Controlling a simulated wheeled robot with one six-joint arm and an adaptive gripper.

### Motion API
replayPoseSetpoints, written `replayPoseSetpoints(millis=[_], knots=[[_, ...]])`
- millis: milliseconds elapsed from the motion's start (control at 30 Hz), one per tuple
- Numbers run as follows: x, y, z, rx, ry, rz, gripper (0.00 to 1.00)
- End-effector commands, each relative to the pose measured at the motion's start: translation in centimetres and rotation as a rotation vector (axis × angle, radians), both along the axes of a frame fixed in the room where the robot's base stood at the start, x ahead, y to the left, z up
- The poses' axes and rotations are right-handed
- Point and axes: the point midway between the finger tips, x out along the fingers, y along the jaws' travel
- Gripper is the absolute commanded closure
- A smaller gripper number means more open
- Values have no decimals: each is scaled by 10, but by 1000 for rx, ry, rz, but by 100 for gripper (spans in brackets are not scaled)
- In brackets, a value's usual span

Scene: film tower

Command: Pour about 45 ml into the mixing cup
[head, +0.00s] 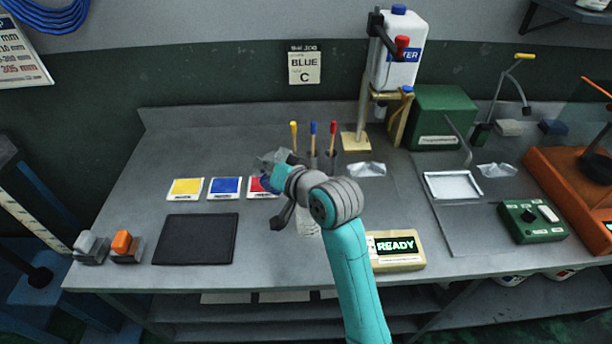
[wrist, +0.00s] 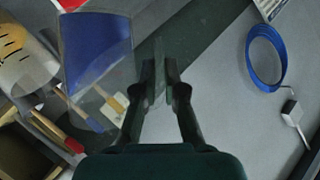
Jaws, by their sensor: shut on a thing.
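My gripper (head: 280,178) is over the bench, near the red pad, and its fingers (wrist: 160,75) are close together in the wrist view. They are shut on a thin clear part, which looks like the handle of a clear vessel (wrist: 95,45) holding blue liquid. The vessel appears tilted; it is mostly hidden behind my gripper in the head view. A clear cup (head: 308,222) stands on the bench below and right of my gripper, its upper part hidden by my wrist. I cannot see how much liquid is in it.
A scale-like box reading READY (head: 397,247) is right of the cup. Yellow (head: 186,188) and blue (head: 225,187) pads lie left, above a black mat (head: 197,239). Coloured sticks (head: 313,135) stand behind. A white water tank (head: 398,50) is at the back.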

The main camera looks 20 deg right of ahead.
Motion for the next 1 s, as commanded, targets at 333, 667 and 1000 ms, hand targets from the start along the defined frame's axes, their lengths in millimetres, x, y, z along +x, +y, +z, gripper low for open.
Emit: replayPoseSetpoints(millis=[333,667,1000], knots=[[1,-4,1,54,4,-1,100],[1,-6,4,84,7,0,100],[1,-7,7,115,10,2,100]])
